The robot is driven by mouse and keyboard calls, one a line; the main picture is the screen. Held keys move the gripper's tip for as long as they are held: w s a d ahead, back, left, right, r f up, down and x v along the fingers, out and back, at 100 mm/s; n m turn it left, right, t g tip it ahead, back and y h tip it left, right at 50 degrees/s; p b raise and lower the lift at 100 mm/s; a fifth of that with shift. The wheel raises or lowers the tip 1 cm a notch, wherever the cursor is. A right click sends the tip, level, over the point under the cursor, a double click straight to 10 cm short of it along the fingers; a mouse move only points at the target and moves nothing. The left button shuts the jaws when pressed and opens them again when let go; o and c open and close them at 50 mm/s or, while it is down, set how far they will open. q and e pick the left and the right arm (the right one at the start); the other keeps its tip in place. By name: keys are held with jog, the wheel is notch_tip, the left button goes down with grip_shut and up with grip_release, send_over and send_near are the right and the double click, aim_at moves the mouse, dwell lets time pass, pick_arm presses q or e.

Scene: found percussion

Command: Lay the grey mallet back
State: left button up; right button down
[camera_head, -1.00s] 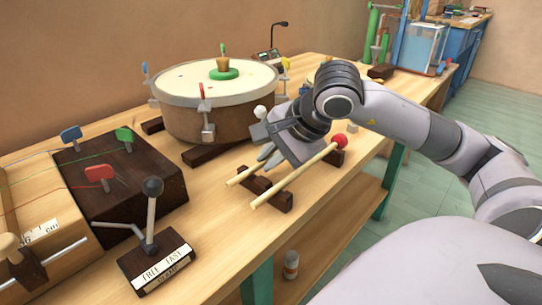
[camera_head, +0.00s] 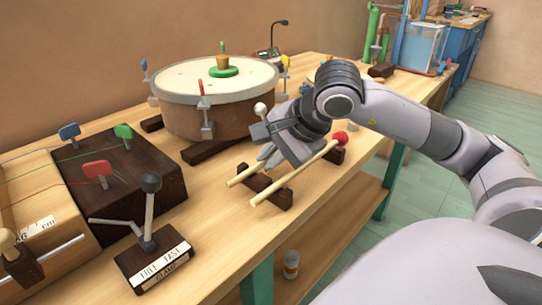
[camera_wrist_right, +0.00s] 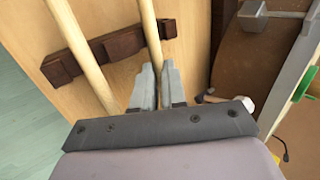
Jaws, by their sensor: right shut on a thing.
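Two pale wooden mallet sticks lie side by side. In the right wrist view, that stick (camera_wrist_right: 149,30) runs between the closed fingertips (camera_wrist_right: 158,85). The stick passes over the dark notched rest (camera_head: 281,197); I cannot tell whether it touches the notch. The red-headed mallet (camera_head: 340,138) lies beside it across the dark rests; its stick shows at left in the wrist view (camera_wrist_right: 78,45). My left gripper is not in view.
A large drum (camera_head: 215,120) with coloured lug handles stands close behind the gripper. A dark box (camera_head: 118,175) with coloured keys and a lever on a labelled base (camera_head: 155,268) are at left. The table's front edge is close to the mallets.

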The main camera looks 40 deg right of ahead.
jog(key=c, duration=1.1)
grip_release()
jog(key=shift+s+r, duration=0.1)
jog(key=shift+r, duration=0.05)
jog(key=v, duration=0.6)
jog(key=shift+s+r, duration=0.25)
jog(key=shift+r, duration=0.05)
